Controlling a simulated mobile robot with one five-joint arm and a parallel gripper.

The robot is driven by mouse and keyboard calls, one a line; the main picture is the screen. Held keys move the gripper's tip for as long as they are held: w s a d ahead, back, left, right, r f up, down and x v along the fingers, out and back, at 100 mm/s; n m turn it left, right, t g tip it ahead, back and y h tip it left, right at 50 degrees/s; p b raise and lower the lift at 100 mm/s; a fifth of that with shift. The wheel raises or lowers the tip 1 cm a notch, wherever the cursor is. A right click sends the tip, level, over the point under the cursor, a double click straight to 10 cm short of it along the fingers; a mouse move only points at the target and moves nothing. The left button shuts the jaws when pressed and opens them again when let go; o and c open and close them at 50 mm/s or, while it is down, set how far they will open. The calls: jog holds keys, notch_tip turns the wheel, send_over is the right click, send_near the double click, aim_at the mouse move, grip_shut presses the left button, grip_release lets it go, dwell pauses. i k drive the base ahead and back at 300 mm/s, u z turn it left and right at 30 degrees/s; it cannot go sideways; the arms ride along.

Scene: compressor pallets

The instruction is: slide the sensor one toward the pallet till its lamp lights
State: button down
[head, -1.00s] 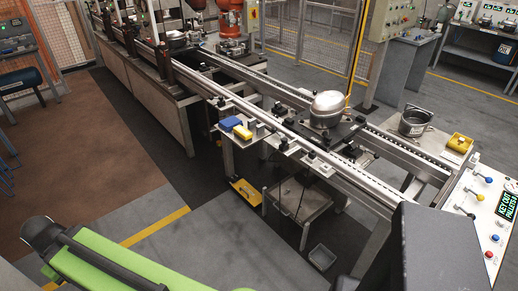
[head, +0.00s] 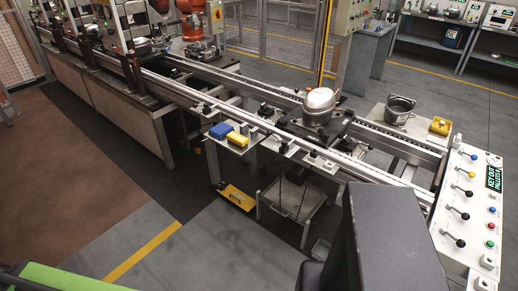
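The pallet (head: 338,130) is a dark plate on the conveyor rails, carrying a silver domed compressor (head: 318,109). Several small black devices on light brackets, such as one (head: 283,148), sit along the near rail by the pallet. I cannot tell which is sensor one, and no lit lamp can be made out on them. My gripper is not in view; only a green link of my arm shows at the lower left.
A control panel (head: 470,210) with levers and buttons stands at right. A low cart (head: 292,198) stands underneath.

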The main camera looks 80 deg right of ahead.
aim_at(283, 149)
jog(key=i, duration=1.4)
jog(key=z, duration=2.05)
jog(key=i, duration=0.55)
jog(key=u, duration=0.1)
jog(key=k, duration=0.55)
jog(key=u, duration=0.05)
